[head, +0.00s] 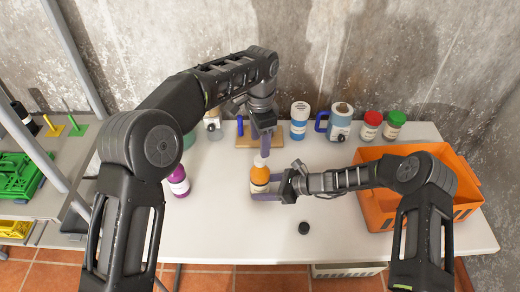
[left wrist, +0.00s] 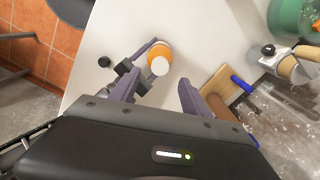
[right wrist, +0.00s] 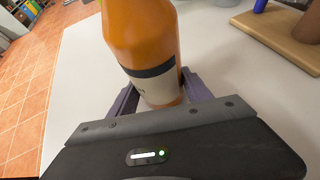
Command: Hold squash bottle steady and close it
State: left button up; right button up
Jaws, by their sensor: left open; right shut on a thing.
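The squash bottle (head: 258,176) is orange with a pale label and a white top, and stands upright on the table. My right gripper (head: 268,188) is shut on its lower body from the right; the right wrist view shows the bottle (right wrist: 140,35) between the fingers (right wrist: 160,95). My left gripper (head: 264,145) is open and empty, above and just behind the bottle top. In the left wrist view the white top (left wrist: 160,66) shows beyond the open fingers (left wrist: 157,88); whether it is a cap or a bare neck I cannot tell.
A small black round piece (head: 303,228) lies on the table at front right of the bottle. A purple bottle (head: 179,184) stands left. Several jars stand behind, with a wooden board (head: 272,142). An orange crate (head: 375,205) is at right.

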jog(key=o, duration=1.8)
jog(key=v, duration=1.2)
jog(key=shift+f, duration=0.1)
